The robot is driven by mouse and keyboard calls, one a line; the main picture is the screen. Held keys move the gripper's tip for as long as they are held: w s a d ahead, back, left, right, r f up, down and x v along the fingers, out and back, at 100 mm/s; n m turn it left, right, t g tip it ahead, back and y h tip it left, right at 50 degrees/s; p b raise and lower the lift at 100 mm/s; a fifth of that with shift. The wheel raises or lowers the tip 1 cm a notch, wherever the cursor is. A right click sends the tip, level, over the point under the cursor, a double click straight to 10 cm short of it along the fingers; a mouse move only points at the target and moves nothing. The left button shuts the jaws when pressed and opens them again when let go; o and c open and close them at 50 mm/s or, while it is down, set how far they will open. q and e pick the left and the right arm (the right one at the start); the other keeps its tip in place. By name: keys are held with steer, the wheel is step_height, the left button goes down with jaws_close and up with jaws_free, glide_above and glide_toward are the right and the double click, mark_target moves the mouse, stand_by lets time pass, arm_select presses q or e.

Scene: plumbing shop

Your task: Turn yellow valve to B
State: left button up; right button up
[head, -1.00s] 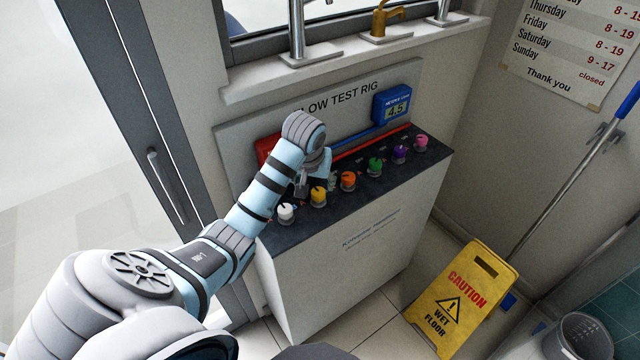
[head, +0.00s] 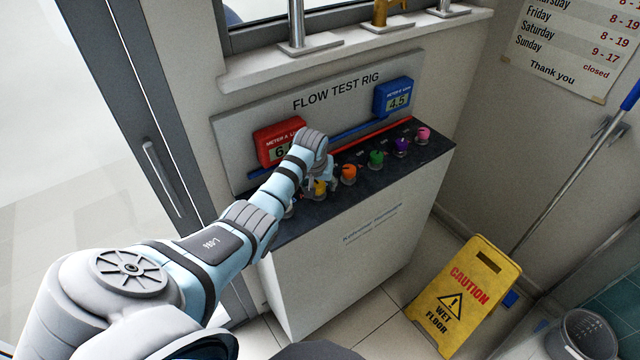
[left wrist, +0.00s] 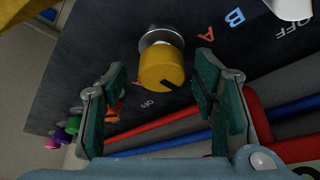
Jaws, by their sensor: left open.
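The yellow valve (left wrist: 162,68) is a round knob with a dark pointer mark on a silver base, on the dark rig top. In the left wrist view its mark points down and right, between the letters A (left wrist: 211,31) and OFF (left wrist: 147,103); a blue letter B (left wrist: 235,18) is farther right. My left gripper (left wrist: 160,95) is open, its green-padded fingers on either side and just short of the knob, not touching it. In the head view the yellow valve (head: 319,188) is partly hidden by my left gripper (head: 325,180). My right gripper is not in view.
An orange valve (head: 348,174) stands close beside, with green, purple and pink ones farther right. A white valve (left wrist: 292,8) is on the other side. Red and blue pipes and the red meter (head: 279,143) are behind. A caution sign (head: 464,296) stands on the floor.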

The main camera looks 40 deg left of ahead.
arm_select(q)
steer(key=shift+r, duration=0.1)
steer(key=shift+c, duration=0.4)
steer(key=c, duration=1.1)
